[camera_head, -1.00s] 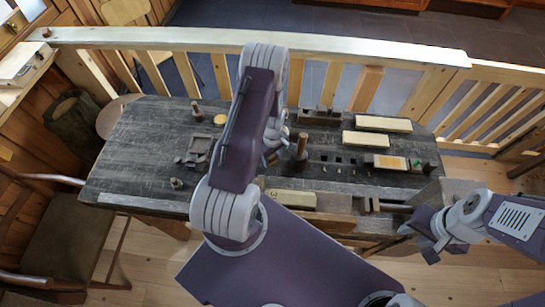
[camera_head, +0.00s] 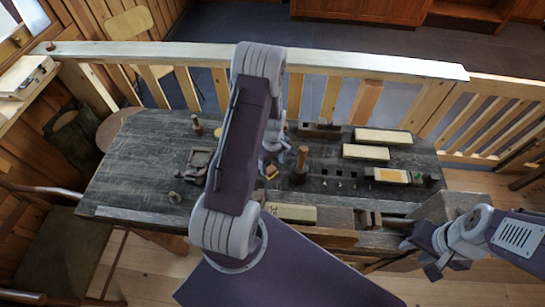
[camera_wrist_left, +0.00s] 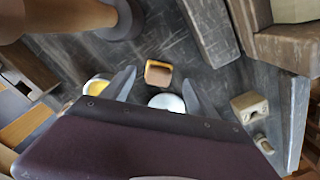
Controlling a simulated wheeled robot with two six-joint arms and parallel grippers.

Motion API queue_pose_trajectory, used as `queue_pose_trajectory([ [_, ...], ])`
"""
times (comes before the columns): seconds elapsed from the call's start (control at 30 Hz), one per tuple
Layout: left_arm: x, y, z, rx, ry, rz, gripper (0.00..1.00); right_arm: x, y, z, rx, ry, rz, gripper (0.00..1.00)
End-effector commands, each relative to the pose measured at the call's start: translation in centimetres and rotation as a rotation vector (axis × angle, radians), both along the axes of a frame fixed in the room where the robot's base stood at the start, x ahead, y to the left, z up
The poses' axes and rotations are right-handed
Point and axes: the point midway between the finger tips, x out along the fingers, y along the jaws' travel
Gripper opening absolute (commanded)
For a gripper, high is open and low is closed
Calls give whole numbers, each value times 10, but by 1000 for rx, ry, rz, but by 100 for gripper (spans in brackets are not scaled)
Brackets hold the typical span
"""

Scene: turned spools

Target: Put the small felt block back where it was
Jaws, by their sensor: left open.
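A small block (camera_head: 271,171), which looks like the felt block, lies on the dark workbench (camera_head: 135,165), just below my left gripper (camera_head: 274,148) in the head view. In the left wrist view the same block (camera_wrist_left: 158,73) shows a brown face and yellow-orange edges. It lies just beyond and between the spread fingertips of my left gripper (camera_wrist_left: 158,86), which is open and empty. I cannot tell whether a finger touches the block. My right gripper (camera_head: 430,256) hangs at the bench's front right, away from the block. Its jaw opening is unclear.
A turned wooden post (camera_head: 301,160) stands close right of the left gripper. Pale long blocks (camera_head: 383,136) lie at the back right. A dark tray (camera_head: 198,160) and small spools (camera_head: 175,197) are on the left. The bench's left part is mostly clear.

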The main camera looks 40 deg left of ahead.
Motion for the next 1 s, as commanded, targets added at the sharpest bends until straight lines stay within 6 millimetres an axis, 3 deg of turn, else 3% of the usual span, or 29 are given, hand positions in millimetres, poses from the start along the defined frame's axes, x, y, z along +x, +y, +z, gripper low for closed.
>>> queue_pose_trajectory([
  [0.1,2,0,24,2,-6,0,68,0,0,-5,0,0,0,36],
  [0.3,1,0,54,1,-2,-1,68,0,0,-8,0,0,0,36],
  [0.63,-1,-5,70,2,-5,-40,68,0,0,-8,0,0,0,36],
  [0.77,-11,-42,103,10,-34,-337,68,0,0,-8,0,0,0,36],
  [0.9,-42,-89,139,24,-67,-783,68,0,0,-8,0,0,0,36],
  [1.0,-65,-111,154,36,-87,-1038,68,0,0,-8,0,0,0,36],
])
